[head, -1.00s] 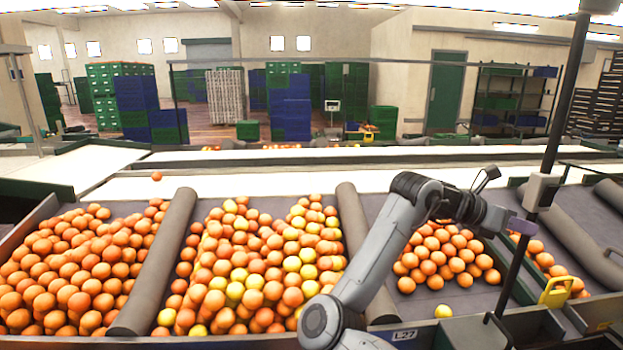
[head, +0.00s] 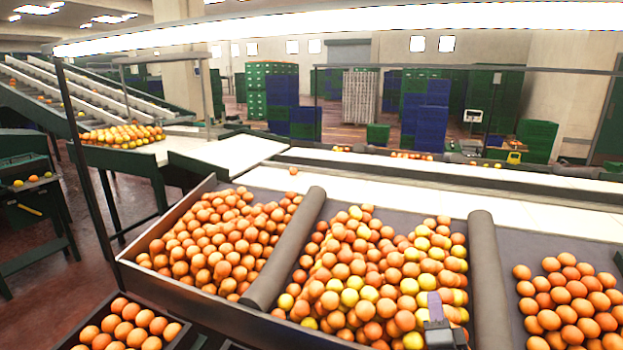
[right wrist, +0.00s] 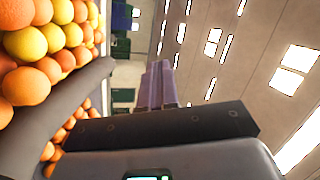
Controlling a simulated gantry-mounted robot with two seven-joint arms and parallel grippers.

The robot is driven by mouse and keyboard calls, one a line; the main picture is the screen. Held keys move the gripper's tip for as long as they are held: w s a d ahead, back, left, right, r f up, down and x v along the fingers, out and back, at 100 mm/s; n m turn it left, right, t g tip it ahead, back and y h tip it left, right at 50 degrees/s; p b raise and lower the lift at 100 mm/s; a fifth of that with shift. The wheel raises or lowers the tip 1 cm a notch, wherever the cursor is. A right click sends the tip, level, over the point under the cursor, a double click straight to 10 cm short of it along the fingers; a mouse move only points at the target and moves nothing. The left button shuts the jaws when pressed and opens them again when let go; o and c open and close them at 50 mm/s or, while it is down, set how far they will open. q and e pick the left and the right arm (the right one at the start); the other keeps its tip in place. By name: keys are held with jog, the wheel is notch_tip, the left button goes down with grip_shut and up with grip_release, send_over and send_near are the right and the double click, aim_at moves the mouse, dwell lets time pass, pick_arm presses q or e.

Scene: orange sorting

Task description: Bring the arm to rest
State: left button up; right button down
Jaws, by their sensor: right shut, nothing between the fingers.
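My right gripper (head: 434,304) shows at the bottom of the head view, in front of the middle bay's oranges (head: 350,270). Its purple fingers are together and hold nothing. In the right wrist view the shut purple fingers (right wrist: 160,84) point up the picture, clear of the fruit. That view is turned sideways, with oranges and yellow fruit (right wrist: 32,42) at its left edge. The rest of my right arm is out of the head view. My left gripper is in neither view.
Padded grey dividers (head: 287,245) (head: 487,280) separate bays of oranges. A crate of oranges (head: 180,335) stands at the lower left. A white conveyor belt (head: 400,192) runs behind the bays. Stacked green and blue crates (head: 265,90) stand far back.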

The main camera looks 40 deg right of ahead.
jog(key=s+a+f+n+g+y+p, duration=0.1)
jog(key=s+a+f+n+g+y, duration=0.15)
jog(key=a+f+n+y, duration=0.65)
jog(key=s+a+f+n+g+y, duration=0.2)
jog(key=s+a+f+n+y, duration=0.2)
jog(key=a+f, duration=0.9)
jog(key=s+a+f+n+g+y, duration=0.2)
jog(key=s+a+f+n+g, duration=0.1)
jog(key=s+a+n+g, duration=0.55)
notch_tip(320, 180, up, 38)
jog(key=s+n+t+p, duration=0.1)
jog(key=n+p, duration=0.1)
jog(key=p, duration=3.6)
jog(key=shift+a+r, duration=0.15)
jog(key=shift+a, duration=0.3)
jog(key=shift+n, duration=0.25)
